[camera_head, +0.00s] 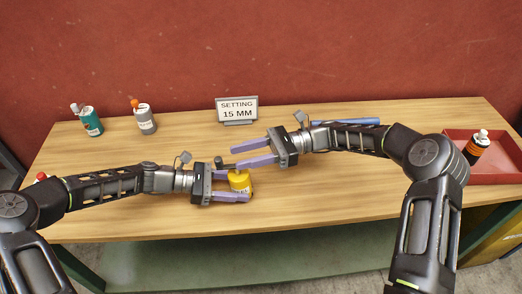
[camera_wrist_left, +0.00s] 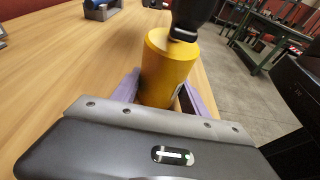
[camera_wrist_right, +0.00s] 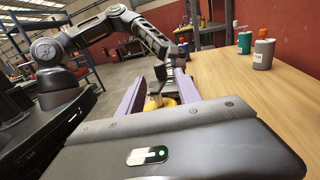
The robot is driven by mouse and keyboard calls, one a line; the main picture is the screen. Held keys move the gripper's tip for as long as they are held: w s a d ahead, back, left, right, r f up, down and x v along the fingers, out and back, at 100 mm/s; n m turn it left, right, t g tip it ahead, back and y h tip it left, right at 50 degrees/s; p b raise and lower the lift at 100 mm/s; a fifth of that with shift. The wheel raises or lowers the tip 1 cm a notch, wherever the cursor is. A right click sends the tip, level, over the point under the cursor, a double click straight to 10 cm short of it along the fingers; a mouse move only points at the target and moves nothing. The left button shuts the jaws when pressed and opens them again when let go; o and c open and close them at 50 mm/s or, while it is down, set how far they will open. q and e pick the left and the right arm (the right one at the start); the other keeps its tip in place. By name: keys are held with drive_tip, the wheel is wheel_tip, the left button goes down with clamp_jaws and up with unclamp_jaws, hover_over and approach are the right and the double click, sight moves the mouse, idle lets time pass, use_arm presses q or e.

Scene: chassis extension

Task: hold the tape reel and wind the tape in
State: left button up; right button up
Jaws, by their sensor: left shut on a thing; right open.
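A yellow cylinder (camera_head: 240,181), which looks like the tape reel, is between the fingers of my left gripper (camera_head: 240,187) near the table's front edge. My left gripper is shut on it. In the right wrist view the yellow reel (camera_wrist_right: 160,103) is partly hidden between the right fingers. I cannot make out any loose tape.
A sign reading "SETTING 15 MM" (camera_head: 237,109) stands at the back. A teal bottle (camera_head: 91,121) and a grey bottle (camera_head: 144,119) stand at the back left. A red tray (camera_head: 500,164) with a dark bottle (camera_head: 476,147) is at right. The table's front middle is clear.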

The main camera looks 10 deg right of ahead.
drive_tip(key=v, duration=0.5)
idle(0.5)
wheel_tip(320, 180, up, 6)
idle(0.7)
use_arm(q)
drive_tip(key=o, duration=1.1)
drive_tip(key=shift+c, duration=0.2)
